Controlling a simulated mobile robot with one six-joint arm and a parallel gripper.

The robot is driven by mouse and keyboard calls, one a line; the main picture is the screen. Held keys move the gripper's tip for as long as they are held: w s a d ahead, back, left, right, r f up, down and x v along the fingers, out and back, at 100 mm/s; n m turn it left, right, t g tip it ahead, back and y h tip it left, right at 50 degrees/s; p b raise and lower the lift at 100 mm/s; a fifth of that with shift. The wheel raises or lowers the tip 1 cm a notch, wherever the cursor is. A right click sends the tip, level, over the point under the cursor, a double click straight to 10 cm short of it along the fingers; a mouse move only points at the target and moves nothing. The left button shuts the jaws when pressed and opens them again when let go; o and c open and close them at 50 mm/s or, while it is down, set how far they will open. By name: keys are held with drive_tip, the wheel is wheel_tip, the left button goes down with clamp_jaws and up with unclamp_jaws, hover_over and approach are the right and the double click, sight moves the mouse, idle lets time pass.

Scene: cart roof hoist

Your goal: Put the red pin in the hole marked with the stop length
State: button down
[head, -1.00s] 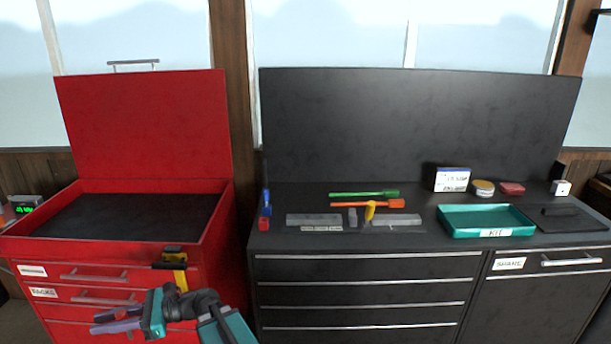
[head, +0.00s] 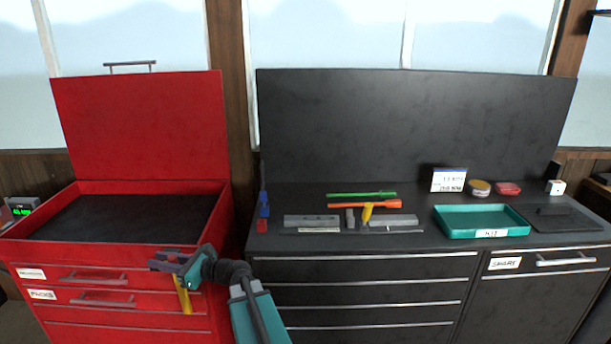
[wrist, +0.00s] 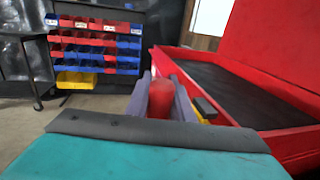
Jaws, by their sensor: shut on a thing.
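My gripper (head: 165,262) is in front of the red cabinet's upper drawers in the head view. In the wrist view its two grey-purple fingers (wrist: 161,98) are closed on a red rounded piece (wrist: 162,97), which looks like the red pin. The pin is hard to pick out against the red cabinet in the head view. Two grey metal bars, left (head: 300,221) and right (head: 397,220), lie on the black bench; hole-like marks show, but I cannot read any stop length. A white card (head: 449,179) with small illegible print stands behind them.
The red cabinet (head: 222,215) has a dark recessed top and a raised lid. A yellow piece (head: 184,295) hangs at its front, close to my gripper. The bench also holds a green tool (head: 360,195), an orange tool (head: 375,204) and a teal tray (head: 440,222).

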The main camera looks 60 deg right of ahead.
drive_tip(key=s+d+r+m+h+p, duration=0.15)
drive_tip(key=d+h, duration=0.25)
drive_tip(key=d, duration=0.6)
drive_tip(key=s+d+r+m+t+h, duration=0.1)
drive_tip(key=s+d+r+m+h, duration=0.2)
drive_tip(key=d, duration=0.6)
drive_tip(key=s+d+r+m+h+p, duration=0.1)
drive_tip(key=d+r+m+h, duration=0.2)
drive_tip(key=d, duration=0.7)
drive_tip(key=s+d+r+m+g+h, duration=0.1)
drive_tip(key=s+d+r+m+h, duration=0.1)
drive_tip(key=s+d, duration=0.3)
drive_tip(key=s+d+r+m+g+h, duration=0.1)
drive_tip(key=s+d+m+g+h, duration=0.1)
drive_tip(key=s+d+h, duration=0.3)
drive_tip(key=s+d+r+m+g+h+p, duration=0.1)
drive_tip(key=s+d, duration=0.4)
drive_tip(key=d, duration=0.6)
drive_tip(key=shift+s+d+r+m+g+h, duration=0.4)
drive_tip(key=shift+r+m+h, duration=0.4)
drive_tip(key=shift+h, duration=0.4)
drive_tip(key=shift+f+b, duration=2.9)
drive_tip(key=shift+a+f+b, duration=0.1)
drive_tip(key=shift+f+b, duration=1.8)
drive_tip(key=shift+b, duration=0.1)
